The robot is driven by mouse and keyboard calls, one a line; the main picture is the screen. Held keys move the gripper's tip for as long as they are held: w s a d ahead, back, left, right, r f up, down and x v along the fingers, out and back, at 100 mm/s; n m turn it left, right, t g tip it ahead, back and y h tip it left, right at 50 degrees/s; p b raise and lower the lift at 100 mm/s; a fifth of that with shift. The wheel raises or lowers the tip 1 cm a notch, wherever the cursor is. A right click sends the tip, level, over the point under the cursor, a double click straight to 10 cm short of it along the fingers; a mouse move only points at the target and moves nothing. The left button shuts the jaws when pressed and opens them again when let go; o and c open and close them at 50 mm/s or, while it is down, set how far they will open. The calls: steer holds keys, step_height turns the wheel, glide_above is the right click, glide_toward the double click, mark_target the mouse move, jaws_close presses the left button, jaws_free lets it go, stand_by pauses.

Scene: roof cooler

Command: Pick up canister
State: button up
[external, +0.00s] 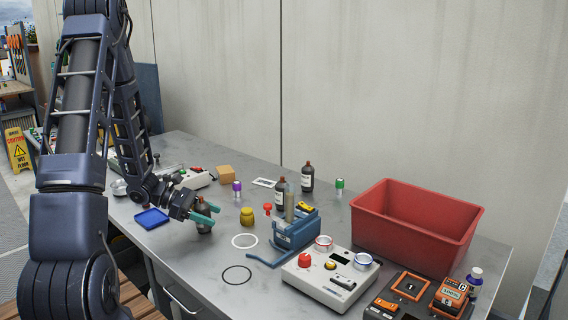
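My gripper (204,212) reaches over the grey workbench (185,262), its teal fingertips apart. A small dark brownish canister-like object (204,228) stands at the fingertips, partly hidden by them. I cannot tell whether the fingers touch it or are clear of it. A yellow jar (247,217) stands upright on the bench to the right of the gripper. No label shows which of these is the canister.
A blue tray (151,219) lies left of the gripper. A white ring (245,241) and a black ring (237,275) lie in front. A blue device (295,232), a grey control box (328,278) and a red bin (415,232) fill the right side. Dark bottles (307,178) stand behind.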

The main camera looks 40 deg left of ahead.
steer(key=c, duration=0.9)
steer(key=shift+r, duration=0.15)
